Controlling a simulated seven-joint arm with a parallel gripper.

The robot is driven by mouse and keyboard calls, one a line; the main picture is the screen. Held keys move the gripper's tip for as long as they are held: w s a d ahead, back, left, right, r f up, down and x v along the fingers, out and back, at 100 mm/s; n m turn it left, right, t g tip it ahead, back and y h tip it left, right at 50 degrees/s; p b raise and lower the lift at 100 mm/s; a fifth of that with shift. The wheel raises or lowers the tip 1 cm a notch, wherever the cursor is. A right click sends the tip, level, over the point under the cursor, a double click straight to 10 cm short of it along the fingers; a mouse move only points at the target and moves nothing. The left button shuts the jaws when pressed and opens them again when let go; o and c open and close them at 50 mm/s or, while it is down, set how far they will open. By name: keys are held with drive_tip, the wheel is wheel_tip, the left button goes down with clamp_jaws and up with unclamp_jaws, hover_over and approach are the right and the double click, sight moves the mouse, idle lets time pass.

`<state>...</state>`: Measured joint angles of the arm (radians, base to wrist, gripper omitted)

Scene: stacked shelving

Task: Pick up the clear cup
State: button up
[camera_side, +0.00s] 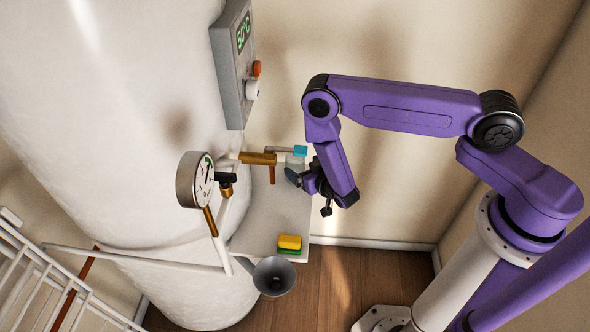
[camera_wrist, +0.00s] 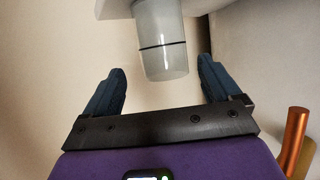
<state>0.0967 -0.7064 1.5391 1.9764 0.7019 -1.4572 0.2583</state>
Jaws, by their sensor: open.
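The clear cup (camera_wrist: 164,62) shows in the wrist view at the top middle, see-through grey with a thin dark ring around it. Its near end lies between the fingertips in the picture, with visible gaps on both sides. I cannot tell how deep it sits between them. My gripper (camera_wrist: 162,72) is open and empty, and its two dark blue fingers point toward the cup. In the side view my gripper (camera_side: 309,193) is beside the right edge of the small shelf, low and close to the tank. The cup is small in the side view, partly hidden near the gripper and below a cyan piece (camera_side: 300,150).
A white shelf (camera_side: 280,215) holds a yellow and green sponge (camera_side: 290,243). A grey funnel-shaped cup (camera_side: 273,276) is below it. The large white tank (camera_side: 110,130), a pressure gauge (camera_side: 195,180), a brass valve (camera_side: 258,158) and a control box (camera_side: 235,65) stand left. Open room lies right.

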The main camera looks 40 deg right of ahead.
sight(291, 159)
drive_tip(key=shift+a+r+x, duration=0.1)
drive_tip(key=shift+a+x, duration=0.05)
drive_tip(key=shift+x, duration=1.45)
drive_tip(key=shift+a+r+x, duration=0.1)
drive_tip(key=shift+a+x, duration=0.05)
drive_tip(key=shift+x, duration=1.45)
drive_tip(key=shift+w, duration=0.1)
drive_tip(key=c, duration=1)
